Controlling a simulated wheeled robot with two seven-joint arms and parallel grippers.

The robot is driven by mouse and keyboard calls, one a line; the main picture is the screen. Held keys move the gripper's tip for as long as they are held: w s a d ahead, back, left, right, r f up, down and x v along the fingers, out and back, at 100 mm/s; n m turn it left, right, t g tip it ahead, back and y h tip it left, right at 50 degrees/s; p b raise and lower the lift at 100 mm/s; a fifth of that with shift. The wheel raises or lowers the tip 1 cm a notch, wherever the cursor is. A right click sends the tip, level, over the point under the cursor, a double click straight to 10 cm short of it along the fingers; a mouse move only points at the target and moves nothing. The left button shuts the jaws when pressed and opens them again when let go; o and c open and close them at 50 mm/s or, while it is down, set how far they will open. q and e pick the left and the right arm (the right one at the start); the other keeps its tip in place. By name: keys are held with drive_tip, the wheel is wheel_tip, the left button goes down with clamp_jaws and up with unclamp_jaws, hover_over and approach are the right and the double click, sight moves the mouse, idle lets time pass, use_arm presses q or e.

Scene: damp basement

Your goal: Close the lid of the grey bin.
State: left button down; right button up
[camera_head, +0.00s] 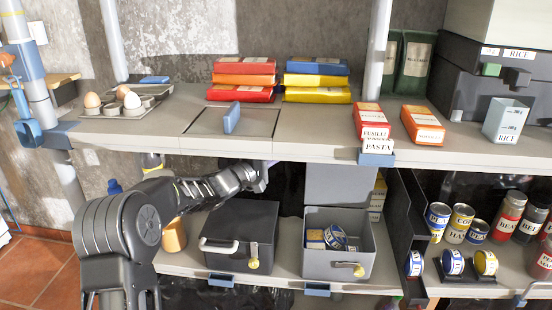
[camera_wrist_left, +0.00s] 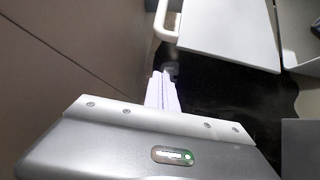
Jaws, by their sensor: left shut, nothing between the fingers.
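The grey bin (camera_head: 322,266) stands open on the lower shelf, with several cans inside. Its grey lid (camera_head: 340,186) is raised upright at the back, its top edge hidden by the upper shelf. My left gripper (camera_head: 267,166) is just under the upper shelf's front edge, left of the lid and above the black bin. Its pale fingers (camera_wrist_left: 162,92) are shut and empty, apart from the handle in the picture. My right gripper is out of view.
A closed black bin (camera_head: 240,232) stands left of the grey bin. The upper shelf (camera_head: 300,148) hangs low over both and carries food packets and an egg tray (camera_head: 120,101). A dark rack with cans (camera_head: 408,238) stands close on the right.

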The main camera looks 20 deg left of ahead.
use_arm(q)
drive_tip(key=shift+w+d+b, duration=0.3)
drive_tip(key=shift+d+b, duration=0.15)
drive_tip(key=shift+d, duration=0.4)
drive_tip(key=shift+w+d+b, duration=0.25)
drive_tip(key=shift+d+b, duration=0.2)
drive_tip(key=shift+d, duration=0.4)
drive_tip(key=shift+w+d+b, duration=0.3)
drive_tip(key=shift+d+b, duration=0.15)
drive_tip(key=shift+d, duration=0.4)
